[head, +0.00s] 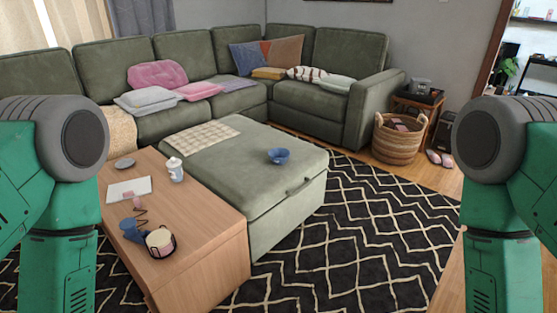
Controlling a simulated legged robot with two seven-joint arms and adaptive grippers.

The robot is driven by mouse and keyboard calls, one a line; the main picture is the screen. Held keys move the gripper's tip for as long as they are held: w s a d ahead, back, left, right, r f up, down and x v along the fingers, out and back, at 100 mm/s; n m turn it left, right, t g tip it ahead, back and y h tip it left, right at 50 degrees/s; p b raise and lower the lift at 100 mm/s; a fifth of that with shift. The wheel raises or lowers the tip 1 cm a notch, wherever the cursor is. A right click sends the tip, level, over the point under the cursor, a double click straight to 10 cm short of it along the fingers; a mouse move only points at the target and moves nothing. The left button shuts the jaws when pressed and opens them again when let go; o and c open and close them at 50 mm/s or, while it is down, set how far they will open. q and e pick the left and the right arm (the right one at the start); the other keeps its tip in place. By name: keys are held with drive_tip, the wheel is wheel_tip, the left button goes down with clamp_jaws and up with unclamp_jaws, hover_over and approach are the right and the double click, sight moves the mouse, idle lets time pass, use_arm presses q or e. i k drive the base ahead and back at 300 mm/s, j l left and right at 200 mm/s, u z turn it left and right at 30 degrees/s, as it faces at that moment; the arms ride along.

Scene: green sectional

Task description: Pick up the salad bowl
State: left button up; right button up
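The salad bowl looks to be the small blue bowl (278,156) in the head view. It sits upright on top of the green ottoman (215,168), toward its right side. I cannot see anything inside it. My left arm comes down along the left edge of the picture and my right arm along the right edge. Both grippers are below the frame and out of view. Neither arm is near the bowl.
A wooden table (215,228) stands in front of the ottoman, with a white jar (175,170), a candle (160,241) and a laptop-like white item (129,189). A green sectional (185,62) lies behind. A basket (397,143) stands back right.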

sight(278, 155)
drive_tip(key=i+l+u, duration=0.15)
drive_tip(key=i+l, duration=0.4)
drive_tip(key=i, duration=0.4)
drive_tip(key=i+l+u, duration=0.15)
drive_tip(key=i+l, duration=0.5)
drive_tip(key=i, duration=0.3)
drive_tip(key=i+l+u, duration=0.15)
drive_tip(key=i+l, duration=0.6)
drive_tip(key=i, duration=0.15)
